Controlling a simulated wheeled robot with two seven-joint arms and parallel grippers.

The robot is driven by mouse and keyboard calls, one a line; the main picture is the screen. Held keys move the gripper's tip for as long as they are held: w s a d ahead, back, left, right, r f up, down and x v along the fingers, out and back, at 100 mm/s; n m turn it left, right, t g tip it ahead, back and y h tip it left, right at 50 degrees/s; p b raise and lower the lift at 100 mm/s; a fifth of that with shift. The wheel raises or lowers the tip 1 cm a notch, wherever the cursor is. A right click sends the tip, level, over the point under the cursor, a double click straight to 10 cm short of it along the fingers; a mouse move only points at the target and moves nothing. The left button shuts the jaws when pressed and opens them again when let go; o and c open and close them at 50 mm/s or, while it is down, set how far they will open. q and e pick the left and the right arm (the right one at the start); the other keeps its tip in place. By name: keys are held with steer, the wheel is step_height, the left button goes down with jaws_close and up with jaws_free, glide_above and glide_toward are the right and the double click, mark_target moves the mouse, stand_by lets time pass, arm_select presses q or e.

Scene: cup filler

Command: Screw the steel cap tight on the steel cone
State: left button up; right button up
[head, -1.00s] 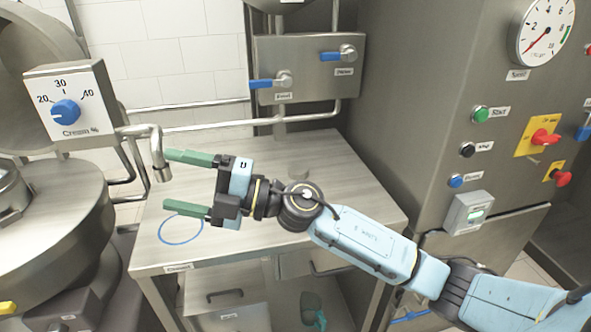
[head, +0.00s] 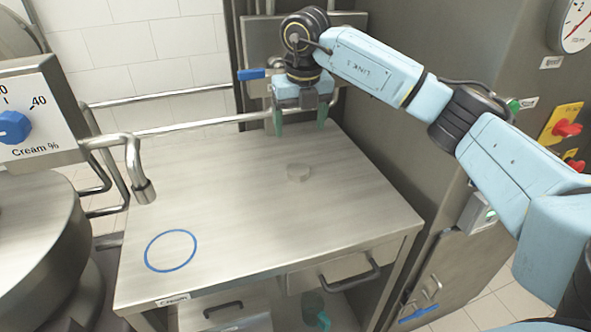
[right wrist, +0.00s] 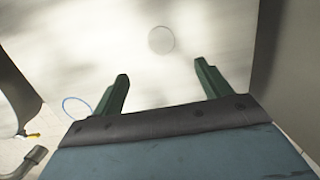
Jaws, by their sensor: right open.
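A small, low round steel piece, which looks like the steel cap (head: 299,173), lies on the steel table toward its back right. In the right wrist view the cap (right wrist: 161,40) shows as a pale disc just beyond the fingertips. My right gripper (head: 300,122) points down with its green fingers apart and empty, behind and above the cap in the head view. The gripper (right wrist: 161,73) is also open in the right wrist view, with the cap not between its fingers. I cannot make out a steel cone. My left gripper is out of view.
The steel table (head: 230,190) is mostly clear and carries a blue ring mark (head: 171,251) at front left. A bent spout (head: 143,188) overhangs its left edge. A steel cabinet (head: 395,150) stands close on the right. A blue-handled valve (head: 251,74) is behind my gripper.

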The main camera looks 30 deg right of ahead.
steer(key=b, duration=0.2)
glide_above(298, 169)
steer(key=s, duration=0.1)
steer(key=f, duration=0.7)
steer(key=shift+a+f, duration=0.3)
steer(key=shift+a, duration=0.05)
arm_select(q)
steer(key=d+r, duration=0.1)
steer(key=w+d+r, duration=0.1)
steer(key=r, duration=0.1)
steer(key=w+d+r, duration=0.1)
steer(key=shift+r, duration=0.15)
arm_select(e)
steer(key=shift+f, duration=0.25)
steer(key=f, duration=0.1)
steer(key=f+b, duration=0.1)
steer(key=f, duration=0.2)
steer(key=shift+w+d+f+b, duration=0.25)
steer(key=shift+b, duration=0.15)
steer(key=shift+w+f, duration=0.1)
steer(key=shift+f, duration=0.25)
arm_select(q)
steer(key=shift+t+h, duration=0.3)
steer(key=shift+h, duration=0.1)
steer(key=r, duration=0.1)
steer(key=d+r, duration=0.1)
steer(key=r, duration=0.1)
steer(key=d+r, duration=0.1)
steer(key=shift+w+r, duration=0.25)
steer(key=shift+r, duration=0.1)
